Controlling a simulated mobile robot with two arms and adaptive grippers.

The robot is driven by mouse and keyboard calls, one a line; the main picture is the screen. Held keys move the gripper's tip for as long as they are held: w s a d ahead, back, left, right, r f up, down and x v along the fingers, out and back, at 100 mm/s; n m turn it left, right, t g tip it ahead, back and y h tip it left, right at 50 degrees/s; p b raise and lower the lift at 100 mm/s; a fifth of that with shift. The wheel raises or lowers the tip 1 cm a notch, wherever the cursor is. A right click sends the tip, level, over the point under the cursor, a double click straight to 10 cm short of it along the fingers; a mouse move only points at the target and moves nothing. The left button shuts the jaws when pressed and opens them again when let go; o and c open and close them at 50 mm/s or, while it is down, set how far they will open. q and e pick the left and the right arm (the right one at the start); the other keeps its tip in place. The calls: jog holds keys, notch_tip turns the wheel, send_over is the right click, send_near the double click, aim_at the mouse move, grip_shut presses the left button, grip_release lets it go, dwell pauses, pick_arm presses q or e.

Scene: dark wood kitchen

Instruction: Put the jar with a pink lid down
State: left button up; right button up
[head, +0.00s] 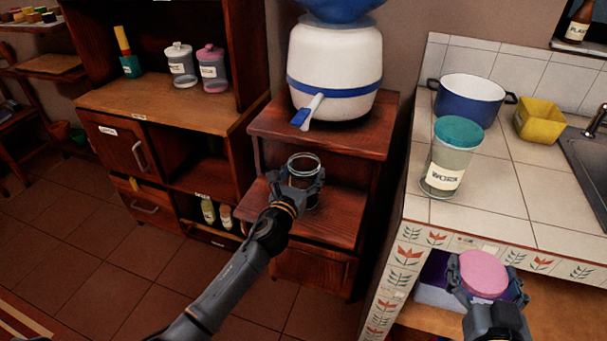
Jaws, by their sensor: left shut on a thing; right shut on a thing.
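My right gripper (488,290) is shut on the jar with a pink lid (485,274), at the lower right in front of the tiled counter (508,208). Only the jar's pink lid shows clearly; its body is hidden by the gripper and the view from above. My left gripper (304,184) is shut on a clear glass (303,165) in front of the white water dispenser (335,70), over the lower shelf of its wooden stand. I cannot tell whether the glass touches the shelf.
On the counter stand a jar with a teal lid (449,158), a blue pot (467,101) and a yellow container (539,119), beside the sink (590,160). The counter's front left has bare tiles. A wooden cabinet (150,105) at left holds another pink-lidded jar (212,70) and a white-lidded jar (181,66).

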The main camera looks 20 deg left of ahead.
pick_arm(q)
jog(key=o, duration=1.6)
jog(key=shift+f, duration=0.1)
jog(key=shift+c, duration=0.2)
jog(key=shift+s+r, duration=0.1)
jog(key=shift+r, duration=0.1)
pick_arm(e)
jog(key=shift+r, duration=0.1)
pick_arm(q)
jog(key=s, duration=1.2)
jog(key=shift+a, duration=0.25)
pick_arm(e)
jog(key=shift+r, duration=0.2)
pick_arm(q)
jog(key=shift+f, duration=0.1)
